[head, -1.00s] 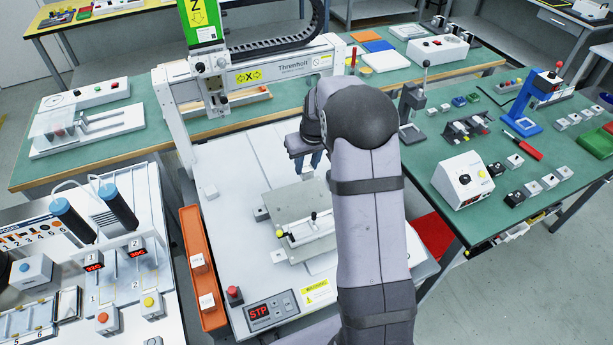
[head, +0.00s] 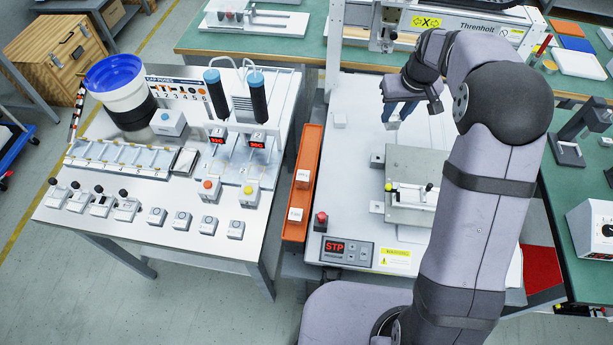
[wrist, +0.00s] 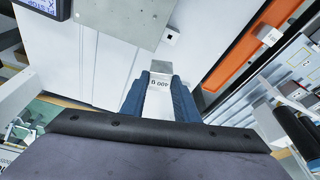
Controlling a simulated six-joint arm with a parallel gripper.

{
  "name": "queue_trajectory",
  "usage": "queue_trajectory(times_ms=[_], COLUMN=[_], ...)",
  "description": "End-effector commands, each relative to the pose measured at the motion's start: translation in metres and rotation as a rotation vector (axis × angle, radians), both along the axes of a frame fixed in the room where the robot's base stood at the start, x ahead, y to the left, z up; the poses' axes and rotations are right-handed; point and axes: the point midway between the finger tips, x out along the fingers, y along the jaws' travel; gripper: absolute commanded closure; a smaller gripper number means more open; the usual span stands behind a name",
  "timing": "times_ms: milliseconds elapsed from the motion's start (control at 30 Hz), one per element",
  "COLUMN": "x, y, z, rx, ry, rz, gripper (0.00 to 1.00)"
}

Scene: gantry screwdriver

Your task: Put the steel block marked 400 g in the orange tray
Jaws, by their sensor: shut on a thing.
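My gripper (head: 394,112) is shut on the steel block marked 400 g (wrist: 158,103). In the wrist view the block sits between the two blue fingers, its label upside down. In the head view a bit of the block (head: 393,124) shows under the fingertips, over the white machine bed. I cannot tell its exact height above the bed. The long orange tray (head: 310,150) lies to the left of my gripper, along the bed's left side. It also shows at upper right in the wrist view (wrist: 243,62). Two small labelled blocks (head: 303,178) (head: 295,214) are in the tray.
A grey plate with a fixture (head: 412,160) stands to the right, and the gantry (head: 385,30) behind. A red button (head: 321,217) rises at the bed's front left corner.

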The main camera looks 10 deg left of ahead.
Motion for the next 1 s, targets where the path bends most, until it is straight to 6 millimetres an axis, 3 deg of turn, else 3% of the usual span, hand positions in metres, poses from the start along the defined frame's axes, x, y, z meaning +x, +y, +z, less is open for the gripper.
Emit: queue_trajectory(times_ms=[33,267,500,600,767,867,1000], x=[0.001,-0.025,-0.085,-0.113,-0.157,-0.178,-0.191], y=[0.028,0.135,0.227,0.252,0.276,0.277,0.26], z=[0.003,0.014,0.013,0.01,0.002,-0.005,-0.015], rx=[0.001,0.001,0.003,0.002,0.001,0.001,0.001], ry=[-0.006,-0.005,-0.003,-0.003,-0.002,-0.001,-0.002], rz=[0.052,0.259,0.496,0.589,0.672,0.66,0.556], gripper=[1.0,1.0,1.0,1.0,1.0,1.0,1.0])
